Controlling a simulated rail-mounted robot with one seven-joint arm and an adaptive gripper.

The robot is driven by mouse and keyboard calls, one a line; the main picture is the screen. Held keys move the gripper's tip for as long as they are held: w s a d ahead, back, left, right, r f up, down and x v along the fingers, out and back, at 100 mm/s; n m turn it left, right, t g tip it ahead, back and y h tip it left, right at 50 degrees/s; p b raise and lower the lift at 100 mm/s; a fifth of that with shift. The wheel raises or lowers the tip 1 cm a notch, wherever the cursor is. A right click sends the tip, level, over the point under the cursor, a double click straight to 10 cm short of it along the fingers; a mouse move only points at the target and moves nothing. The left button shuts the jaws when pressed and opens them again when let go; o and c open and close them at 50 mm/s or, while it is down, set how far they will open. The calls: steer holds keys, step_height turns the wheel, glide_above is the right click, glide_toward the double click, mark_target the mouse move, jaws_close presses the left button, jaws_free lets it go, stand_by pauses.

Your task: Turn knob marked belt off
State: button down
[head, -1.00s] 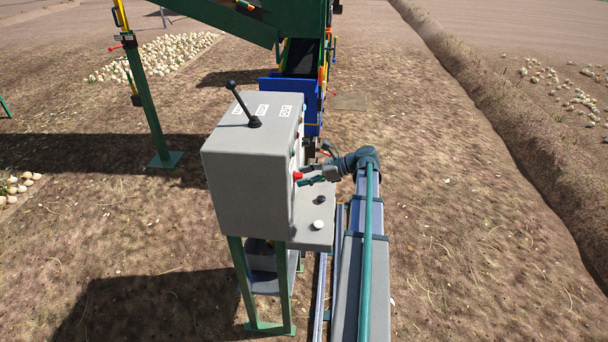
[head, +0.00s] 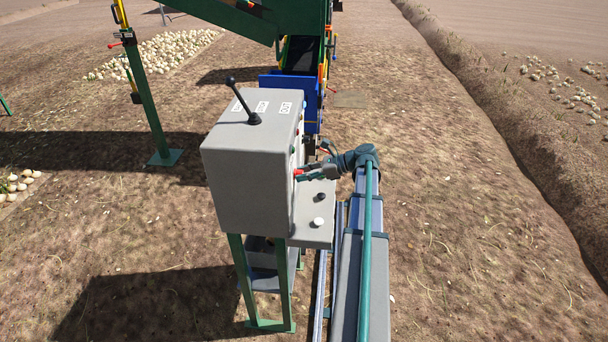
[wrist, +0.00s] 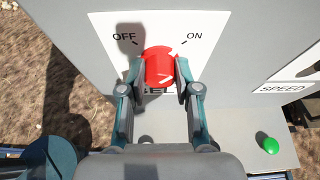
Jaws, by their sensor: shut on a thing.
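The red knob (wrist: 160,66) sits on a white plate (wrist: 108,32) marked OFF at left and ON at right in the wrist view. Lettering below the knob is mostly hidden, so its name cannot be read in full. My gripper (wrist: 161,78) is shut on the red knob, one finger on each side. In the head view, my gripper (head: 306,174) is at the right face of the grey control box (head: 248,185). The knob is mostly hidden there, and its pointing direction is unclear.
A plate marked SPEED (wrist: 282,88) and a green button (wrist: 270,146) lie to the right in the wrist view. A black lever (head: 244,101) stands on the box top. A small shelf (head: 308,236) with a white knob (head: 318,222) juts out below my gripper.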

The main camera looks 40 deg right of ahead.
steer(key=n+t+h+b, duration=0.1)
steer(key=n+b, duration=0.3)
steer(key=b, duration=0.4)
steer(key=n+t+h+b, duration=0.1)
steer(key=n+t+b, duration=0.2)
steer(key=b, duration=0.4)
steer(key=f+n+t+b, duration=0.1)
steer(key=n+t+b, duration=0.1)
steer(key=n+b, duration=0.4)
steer(key=shift+s+a+t+h+b, duration=0.25)
steer(key=shift+t+h+b, duration=0.15)
steer(key=shift+b, duration=0.9)
steer(key=shift+r, duration=0.2)
steer(key=c, duration=0.8)
jaws_free()
steer(key=v, duration=1.2)
steer(key=shift+f, duration=0.15)
